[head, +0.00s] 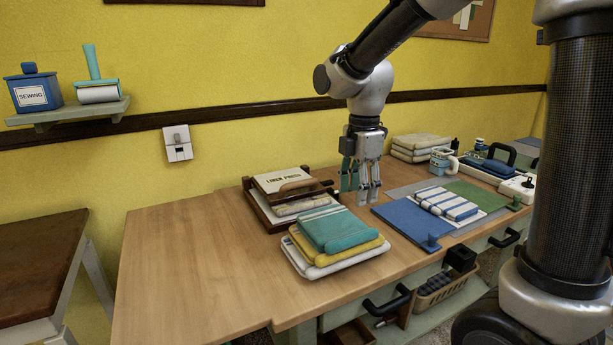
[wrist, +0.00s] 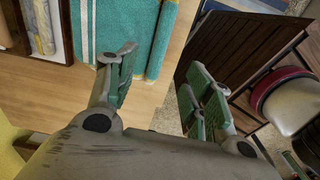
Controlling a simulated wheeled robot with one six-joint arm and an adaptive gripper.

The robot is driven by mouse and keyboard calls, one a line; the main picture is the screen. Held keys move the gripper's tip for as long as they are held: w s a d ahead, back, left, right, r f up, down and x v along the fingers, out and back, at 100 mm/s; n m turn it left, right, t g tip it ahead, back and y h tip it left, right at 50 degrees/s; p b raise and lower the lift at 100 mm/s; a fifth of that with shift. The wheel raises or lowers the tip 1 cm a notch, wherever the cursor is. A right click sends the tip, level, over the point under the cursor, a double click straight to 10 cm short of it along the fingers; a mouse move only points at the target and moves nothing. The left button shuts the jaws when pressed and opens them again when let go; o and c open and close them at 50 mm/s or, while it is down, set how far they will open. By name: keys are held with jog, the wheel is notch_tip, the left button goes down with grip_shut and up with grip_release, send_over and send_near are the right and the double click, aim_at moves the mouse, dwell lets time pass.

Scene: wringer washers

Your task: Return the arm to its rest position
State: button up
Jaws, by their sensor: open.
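My gripper (head: 360,190) hangs from my arm above the wooden table (head: 180,265), pointing down. Its fingers are apart, with nothing between them. In the head view it is just behind and to the right of the stacked folded cloths (head: 335,230), left of the blue mat (head: 405,222). In the wrist view my gripper (wrist: 160,95) shows its green finger pads, with a teal towel (wrist: 115,35) beyond them. My arm reaches in from the upper right, bent at the wrist.
A linen press tray (head: 270,205) stands beside the cloth stack. Striped cloths (head: 450,203) lie on a board at right, near white folded towels (head: 420,146) and an iron (head: 490,168). A shelf (head: 70,112) and switch (head: 177,143) are on the wall. The table's left part is clear.

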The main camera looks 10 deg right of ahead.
jog(key=s+d+r+m+t, duration=0.2)
jog(key=s+d+r+m, duration=0.1)
jog(key=s+d+m, duration=0.4)
jog(key=s+d+r+m+t, duration=0.2)
jog(key=s+d+m, duration=0.5)
jog(key=s+m, duration=0.5)
jog(key=shift+d+r+m, duration=0.35)
jog(key=shift+r+m, duration=0.25)
jog(key=shift+m, duration=0.5)
